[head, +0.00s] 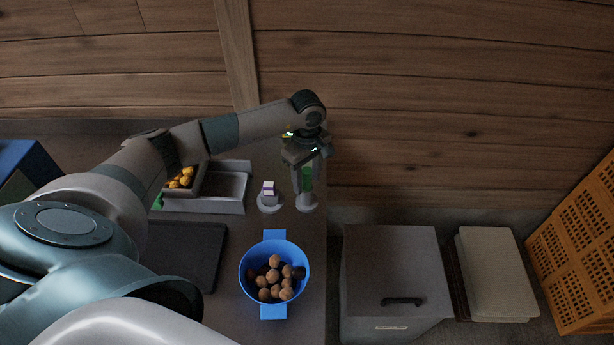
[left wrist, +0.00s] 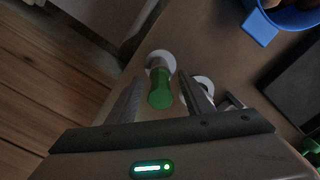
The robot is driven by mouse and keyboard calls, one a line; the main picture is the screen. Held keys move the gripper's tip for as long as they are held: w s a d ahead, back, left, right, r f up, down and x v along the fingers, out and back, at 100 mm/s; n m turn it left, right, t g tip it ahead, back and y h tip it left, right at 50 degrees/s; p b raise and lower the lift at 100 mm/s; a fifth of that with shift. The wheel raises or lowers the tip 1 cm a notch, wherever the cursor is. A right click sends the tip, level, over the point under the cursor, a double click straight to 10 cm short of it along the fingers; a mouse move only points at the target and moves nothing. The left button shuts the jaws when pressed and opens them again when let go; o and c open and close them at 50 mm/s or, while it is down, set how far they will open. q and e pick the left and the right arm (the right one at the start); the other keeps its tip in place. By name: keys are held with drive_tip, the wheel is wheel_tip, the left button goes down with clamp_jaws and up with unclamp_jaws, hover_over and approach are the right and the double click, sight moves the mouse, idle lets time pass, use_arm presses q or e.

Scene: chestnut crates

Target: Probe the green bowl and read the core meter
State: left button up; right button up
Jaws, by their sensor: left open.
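A green-handled tool (head: 307,178), which looks like the probe, stands upright in a round white holder (head: 306,203) near the table's right edge. My left gripper (head: 305,180) is above it, pointing down and open. In the left wrist view the green handle (left wrist: 160,92) lies between the open fingers (left wrist: 161,88), with no clear grip. A small white and purple block (head: 268,189) on a round white base stands just left of the holder; I cannot tell if it is the meter. A green bit (head: 157,201) shows beside my arm, mostly hidden; a whole green bowl is not visible.
A blue bowl (head: 245,285) with several brown chestnuts stands at the table's front. A dark slab (head: 190,250) lies left of it. A grey tray (head: 205,205) and a box of yellow pieces (head: 185,179) sit behind. A grey bin (head: 390,265) stands right of the table.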

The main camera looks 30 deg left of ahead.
use_arm(q)
clamp_jaws()
idle(0.4)
drive_tip(key=shift+r, duration=0.55)
idle(0.4)
drive_tip(key=c, duration=0.8)
unclamp_jaws()
clamp_jaws()
drive_tip(key=shift+r, duration=0.15)
